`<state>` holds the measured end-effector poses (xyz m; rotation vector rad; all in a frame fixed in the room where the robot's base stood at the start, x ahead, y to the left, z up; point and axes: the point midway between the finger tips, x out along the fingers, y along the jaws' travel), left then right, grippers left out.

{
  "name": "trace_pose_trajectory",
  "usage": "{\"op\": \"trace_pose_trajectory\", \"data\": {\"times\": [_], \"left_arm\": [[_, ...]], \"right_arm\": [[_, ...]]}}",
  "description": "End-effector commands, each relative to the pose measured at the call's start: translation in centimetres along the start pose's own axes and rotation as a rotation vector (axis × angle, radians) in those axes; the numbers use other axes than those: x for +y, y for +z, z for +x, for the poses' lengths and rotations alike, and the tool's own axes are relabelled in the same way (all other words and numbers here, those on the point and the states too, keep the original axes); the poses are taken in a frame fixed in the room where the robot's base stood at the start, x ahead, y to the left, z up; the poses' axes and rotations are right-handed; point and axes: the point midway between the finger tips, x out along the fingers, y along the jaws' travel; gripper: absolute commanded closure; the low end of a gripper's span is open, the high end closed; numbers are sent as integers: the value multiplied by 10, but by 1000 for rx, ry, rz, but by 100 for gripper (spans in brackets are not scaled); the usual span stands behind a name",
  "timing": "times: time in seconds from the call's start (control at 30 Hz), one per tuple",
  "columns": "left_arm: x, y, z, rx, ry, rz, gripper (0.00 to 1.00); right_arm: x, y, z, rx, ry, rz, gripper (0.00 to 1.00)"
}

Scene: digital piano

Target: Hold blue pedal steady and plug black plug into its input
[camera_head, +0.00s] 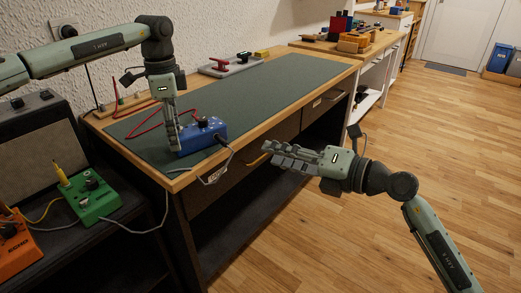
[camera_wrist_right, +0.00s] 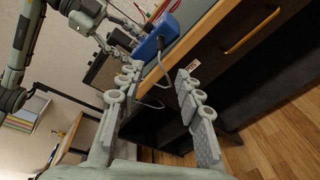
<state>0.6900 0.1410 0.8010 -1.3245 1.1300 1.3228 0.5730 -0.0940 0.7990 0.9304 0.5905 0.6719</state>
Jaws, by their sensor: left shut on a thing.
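The blue pedal (camera_head: 205,136) sits on the green mat near the workbench's front corner. My left gripper (camera_head: 177,143) is shut on its left side. A small black plug (camera_head: 221,140) shows at the pedal's right side, with a grey cable hanging from it over the bench edge; it appears seated in the pedal, though its depth cannot be told. The right wrist view also shows the pedal (camera_wrist_right: 150,46) and the cable. My right gripper (camera_head: 270,154) is open and empty, in front of the bench and apart from the pedal; its spread fingers show in its wrist view (camera_wrist_right: 158,80).
A red cable (camera_head: 134,131) lies on the mat (camera_head: 270,92) behind the pedal. A green pedal (camera_head: 92,199) and an orange pedal (camera_head: 17,247) stand at left. The bench drawers have protruding handles (camera_head: 257,160). The floor at right is free.

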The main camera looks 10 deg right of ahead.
Motion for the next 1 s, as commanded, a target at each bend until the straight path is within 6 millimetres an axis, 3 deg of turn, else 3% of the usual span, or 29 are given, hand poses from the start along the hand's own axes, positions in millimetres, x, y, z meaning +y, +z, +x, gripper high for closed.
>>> {"op": "trace_pose_trajectory", "data": {"times": [0.17,0.43,0.47,0.6,0.67,1.0], "left_arm": [[2,-1,4,-2,5,3,85],[1,-1,3,-2,5,3,85],[1,-1,3,-2,5,3,37],[1,0,2,-1,3,2,20],[1,0,2,-1,2,2,16],[0,0,-1,0,0,0,16]], "right_arm": [[-1,0,-15,0,-1,-1,64],[0,0,-16,-1,0,-1,64],[0,0,-16,-1,0,-1,64],[0,0,-16,-1,0,-1,64],[0,0,-16,-1,0,-1,64],[1,1,-16,-1,0,-1,64]]}}
